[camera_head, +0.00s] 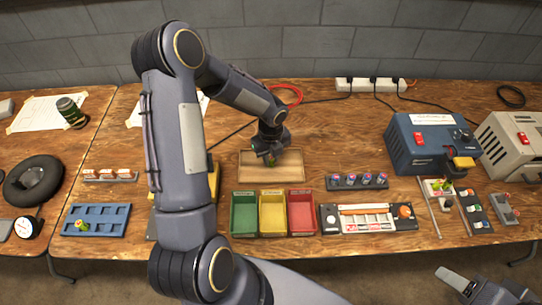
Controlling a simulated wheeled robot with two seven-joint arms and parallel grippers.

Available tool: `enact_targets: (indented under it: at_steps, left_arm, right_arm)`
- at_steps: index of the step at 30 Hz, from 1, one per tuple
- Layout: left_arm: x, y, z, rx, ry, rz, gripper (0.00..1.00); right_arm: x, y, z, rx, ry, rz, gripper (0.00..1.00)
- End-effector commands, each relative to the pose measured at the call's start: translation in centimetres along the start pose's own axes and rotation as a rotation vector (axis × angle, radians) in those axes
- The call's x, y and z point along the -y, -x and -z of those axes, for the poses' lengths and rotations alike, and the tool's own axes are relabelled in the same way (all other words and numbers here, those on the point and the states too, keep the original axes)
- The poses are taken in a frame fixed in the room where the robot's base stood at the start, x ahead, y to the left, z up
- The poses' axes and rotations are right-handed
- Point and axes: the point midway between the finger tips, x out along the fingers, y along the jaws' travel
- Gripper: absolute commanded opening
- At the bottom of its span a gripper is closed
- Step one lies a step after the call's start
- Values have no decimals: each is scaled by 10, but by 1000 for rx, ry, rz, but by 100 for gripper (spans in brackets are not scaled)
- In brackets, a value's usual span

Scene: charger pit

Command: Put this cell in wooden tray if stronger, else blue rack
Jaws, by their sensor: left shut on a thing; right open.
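The wooden tray (290,173) lies at the middle of the table. My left gripper (271,160) points down over the tray and is shut on a small green cell (270,161). The fingers hide most of the cell, and I cannot tell whether it touches the tray floor. The blue rack (110,222) lies at the front left, with one yellow-green cell (82,224) in it and several slots empty. My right gripper (452,280) is open and only partly in view at the bottom right, in front of the table edge.
Green (244,215), yellow (272,215) and red (301,214) bins stand in front of the tray. A dark rack of purple-topped cells (357,182) is to its right. A blue charger (432,145) and a beige charger (512,145) stand at right. My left arm hides part of the left side.

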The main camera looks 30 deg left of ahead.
Motion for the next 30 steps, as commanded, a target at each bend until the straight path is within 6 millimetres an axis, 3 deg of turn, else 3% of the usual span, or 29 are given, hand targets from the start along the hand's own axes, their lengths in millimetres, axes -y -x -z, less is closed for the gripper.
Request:
enact_targets:
  at_steps: [12,13,18,30]
  left_arm:
    - [0,-4,0,0,0,0,0]
    - [0,-4,0,0,0,0,23]
    - [0,-4,0,0,0,0,45]
    - [0,-4,0,0,0,0,45]
  right_arm:
    - [-1,-2,-1,0,0,0,52]
    - [-1,-2,-1,0,0,0,52]
    - [-1,-2,-1,0,0,0,52]
    - [-1,-2,-1,0,0,0,52]
